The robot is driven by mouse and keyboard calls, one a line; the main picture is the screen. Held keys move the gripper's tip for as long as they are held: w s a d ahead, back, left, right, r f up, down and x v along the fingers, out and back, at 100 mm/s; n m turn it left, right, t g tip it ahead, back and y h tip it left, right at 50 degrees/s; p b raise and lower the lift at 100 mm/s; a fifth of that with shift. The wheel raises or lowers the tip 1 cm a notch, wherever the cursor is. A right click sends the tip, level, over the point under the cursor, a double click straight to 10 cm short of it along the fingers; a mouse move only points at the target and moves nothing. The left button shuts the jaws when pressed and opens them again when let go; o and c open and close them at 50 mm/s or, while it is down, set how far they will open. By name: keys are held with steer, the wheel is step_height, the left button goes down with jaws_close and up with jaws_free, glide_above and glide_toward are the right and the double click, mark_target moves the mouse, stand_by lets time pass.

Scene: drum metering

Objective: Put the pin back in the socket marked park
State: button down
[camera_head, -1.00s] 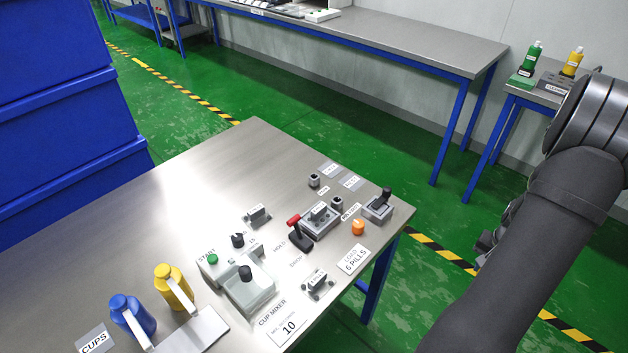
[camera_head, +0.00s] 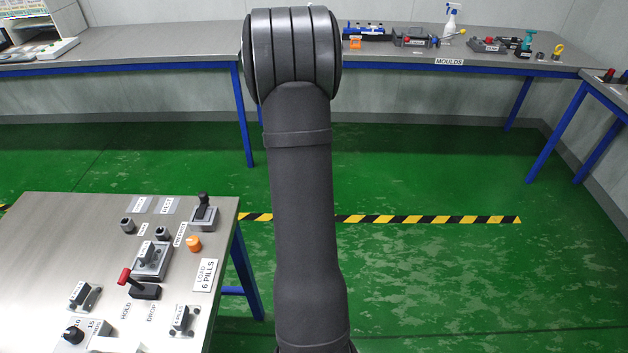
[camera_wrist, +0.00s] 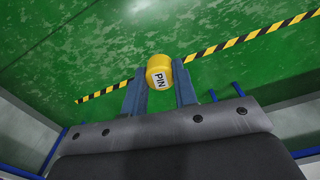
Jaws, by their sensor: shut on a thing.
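In the wrist view my gripper (camera_wrist: 160,72) is shut on a yellow pin (camera_wrist: 160,71). The pin's rounded yellow end, lettered PIN, sits between the two fingers, with green floor beyond it. In the head view my arm stands upright in the middle, and the gripper and pin do not show. At the lower left is a steel table with two small dark round sockets, a left one (camera_head: 127,225) and a right one (camera_head: 161,233). Each has a small label beside it, too small to read, so I cannot tell which is marked park. The arm is right of this table.
A long bench (camera_head: 400,62) marked MOULDS runs behind. Open green floor lies between.

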steer(key=a+r+n, duration=0.1)
steer(key=a+n, duration=0.1)
steer(key=a, duration=1.1)
steer(key=s+a+n, duration=0.2)
steer(key=s+a, duration=0.4)
steer(key=a, duration=0.4)
steer(key=s+a+n, duration=0.2)
steer(key=s+a, duration=0.4)
steer(key=a, duration=0.5)
steer(key=s+a+n, duration=0.1)
steer(key=s+a, duration=0.5)
steer(key=a, duration=0.5)
steer(key=shift+r+n, duration=0.4)
steer(key=shift+r, duration=0.05)
steer(key=shift+a, duration=0.1)
steer(key=shift+f, duration=2.9)
steer(key=shift+f, duration=1.6)
steer(key=c, duration=1.1)
jaws_free()
steer(key=shift+o, duration=0.2)
